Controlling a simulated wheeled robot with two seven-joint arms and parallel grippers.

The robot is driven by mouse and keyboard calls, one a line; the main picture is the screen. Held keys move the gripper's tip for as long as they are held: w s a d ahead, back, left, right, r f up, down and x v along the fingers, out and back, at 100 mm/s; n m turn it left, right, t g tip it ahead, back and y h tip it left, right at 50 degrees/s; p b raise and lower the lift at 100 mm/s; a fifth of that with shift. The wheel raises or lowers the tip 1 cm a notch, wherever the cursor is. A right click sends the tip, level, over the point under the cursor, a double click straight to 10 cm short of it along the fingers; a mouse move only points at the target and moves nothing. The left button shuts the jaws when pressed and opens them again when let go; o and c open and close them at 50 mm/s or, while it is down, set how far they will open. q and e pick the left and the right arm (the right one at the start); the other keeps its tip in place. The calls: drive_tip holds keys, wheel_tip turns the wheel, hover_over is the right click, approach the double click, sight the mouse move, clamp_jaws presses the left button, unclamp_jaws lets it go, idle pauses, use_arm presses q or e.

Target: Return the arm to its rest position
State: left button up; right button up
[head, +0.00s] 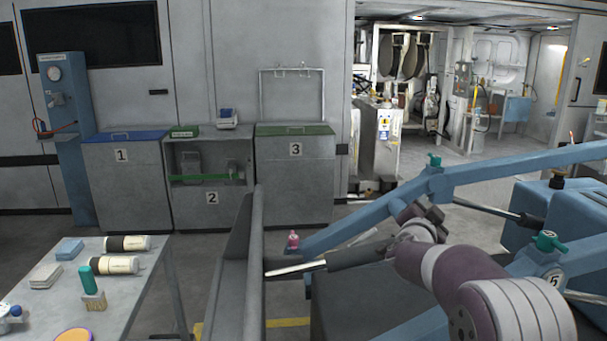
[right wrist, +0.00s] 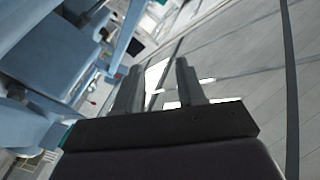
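My right arm comes in from the lower right of the head view. Its gripper (head: 428,216) shows small and dark in front of the blue frame bars (head: 480,172). In the right wrist view the two fingers of the right gripper (right wrist: 158,85) stand apart with nothing between them. Pale floor and bright patches show behind them. Blue machine parts fill the left of that view; I cannot tell whether the gripper touches them. My left gripper is in neither view.
A table (head: 150,270) at lower left bears bottles, cloths and a green-topped item. A grey upright panel (head: 240,275) stands in the middle. Blue bars and a black cylinder (head: 358,254) lie close around my right arm. Numbered cabinets (head: 125,185) line the wall.

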drive_tip(key=s+a+f+n+g+y, duration=0.3)
drive_tip(key=s+a+f+n+y, duration=0.15)
drive_tip(key=s+f, duration=0.4)
drive_tip(key=s+a+f+n+g+y, duration=0.45)
drive_tip(key=s+a+f, duration=0.2)
drive_tip(key=f, duration=0.25)
drive_tip(key=s+f+n+g, duration=0.2)
drive_tip(key=s+f+g, duration=0.15)
drive_tip(key=s, duration=0.65)
drive_tip(key=s+f+n+g, duration=0.25)
drive_tip(key=s+f, duration=0.25)
drive_tip(key=s, duration=0.6)
wheel_tip(320, 180, up, 16)
drive_tip(key=s+p, duration=0.1)
drive_tip(key=p, duration=1.6)
drive_tip(key=shift+s+d+r+g, duration=0.2)
drive_tip(key=shift+r+g, duration=0.05)
drive_tip(key=shift+g, duration=0.1)
